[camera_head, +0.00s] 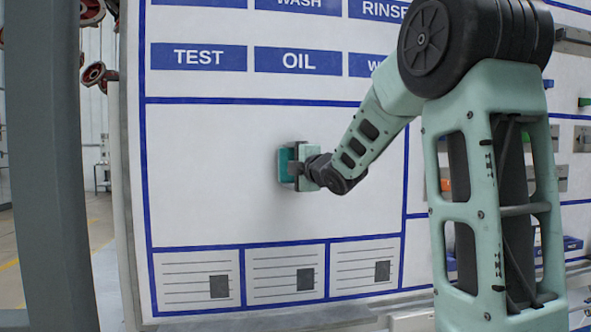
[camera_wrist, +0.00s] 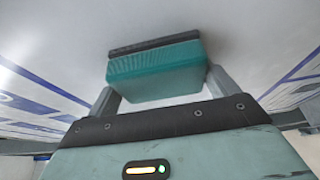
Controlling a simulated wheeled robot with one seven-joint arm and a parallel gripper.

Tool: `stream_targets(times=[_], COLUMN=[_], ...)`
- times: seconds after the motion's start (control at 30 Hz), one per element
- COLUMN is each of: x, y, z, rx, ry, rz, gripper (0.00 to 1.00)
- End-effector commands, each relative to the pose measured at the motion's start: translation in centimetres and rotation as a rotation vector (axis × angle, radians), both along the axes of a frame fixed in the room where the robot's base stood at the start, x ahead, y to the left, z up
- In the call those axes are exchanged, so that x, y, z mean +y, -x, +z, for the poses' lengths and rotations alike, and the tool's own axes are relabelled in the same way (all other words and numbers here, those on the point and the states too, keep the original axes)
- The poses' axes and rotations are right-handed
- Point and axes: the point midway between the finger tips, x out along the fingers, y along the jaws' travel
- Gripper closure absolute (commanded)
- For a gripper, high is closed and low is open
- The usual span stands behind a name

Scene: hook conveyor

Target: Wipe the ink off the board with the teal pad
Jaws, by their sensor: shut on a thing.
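The white board (camera_head: 210,180) stands upright with blue lines and printed labels. My gripper (camera_head: 292,166) is in front of its large blank panel, left of the middle of the head view. It is shut on the teal pad (camera_head: 284,164), which is at the board's face. In the wrist view the teal pad (camera_wrist: 155,72) sits between the two fingers (camera_wrist: 160,90), with a dark strip along its far edge toward the board. I cannot tell for certain whether the pad touches the board. I see no clear ink marks on the blank panel; my arm hides part of the board's right side.
Label plates such as TEST (camera_head: 198,57) and OIL (camera_head: 298,60) run above the panel. Several printed cards (camera_head: 285,274) line its bottom. A grey post (camera_head: 50,170) stands at the left. Small coloured items sit at the right, partly behind my arm.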

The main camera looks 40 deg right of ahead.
Motion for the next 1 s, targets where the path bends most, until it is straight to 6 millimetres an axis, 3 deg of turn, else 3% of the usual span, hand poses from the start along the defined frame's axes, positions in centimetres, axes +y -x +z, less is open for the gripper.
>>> stream_targets(times=[0.3, 1.0], x=[2.3, 5.4], y=[-1.4, -3.8], z=[-0.3, -0.2], rx=[-0.002, -0.001], ry=[0.000, 0.001], rz=[0.004, 0.001], gripper=[0.43, 0.43])
